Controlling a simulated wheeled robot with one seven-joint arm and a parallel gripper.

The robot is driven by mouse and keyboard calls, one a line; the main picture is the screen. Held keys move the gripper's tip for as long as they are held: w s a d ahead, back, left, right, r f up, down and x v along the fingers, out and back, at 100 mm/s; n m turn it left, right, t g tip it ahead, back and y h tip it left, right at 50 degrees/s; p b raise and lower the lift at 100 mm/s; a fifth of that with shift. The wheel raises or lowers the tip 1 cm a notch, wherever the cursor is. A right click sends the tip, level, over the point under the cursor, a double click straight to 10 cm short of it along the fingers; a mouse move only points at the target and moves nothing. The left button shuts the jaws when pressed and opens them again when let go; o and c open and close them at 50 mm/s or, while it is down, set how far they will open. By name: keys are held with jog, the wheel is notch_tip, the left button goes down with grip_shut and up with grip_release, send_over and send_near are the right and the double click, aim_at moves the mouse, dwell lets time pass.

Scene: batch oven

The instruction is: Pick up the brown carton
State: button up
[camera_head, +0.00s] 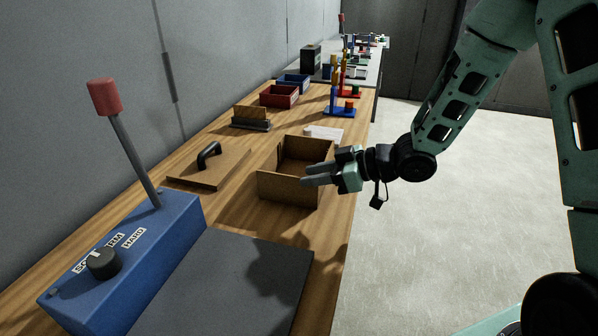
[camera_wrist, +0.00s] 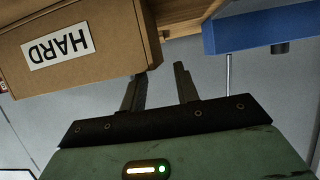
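The brown carton (camera_head: 285,190) stands on the wooden bench, open at the top, with its inside showing. In the wrist view, the carton (camera_wrist: 110,62) fills the upper left and bears a white label reading HARD, upside down in the picture. My gripper (camera_head: 308,177) is at the carton's right side in the head view, its fingers overlapping the carton's near wall. In the wrist view, my gripper (camera_wrist: 160,75) has its two fingers apart with no carton wall seen between them. The left finger's tip is close by the carton's edge; I cannot tell if they touch.
A blue box (camera_head: 155,250) with a red-topped lever and a grey plate (camera_head: 240,275) stand nearer. A board with a black handle (camera_head: 208,168) lies left of the carton. Red (camera_head: 279,95) and blue (camera_head: 293,80) bins stand farther back. Open floor (camera_head: 450,230) lies right.

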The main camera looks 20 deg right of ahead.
aim_at(296, 177)
jog(key=x, duration=0.4)
jog(key=shift+w+a+f+p, duration=0.15)
jog(key=shift+w+a+p, duration=0.05)
jog(key=shift+w+p, duration=0.15)
grip_shut()
dwell(1.1)
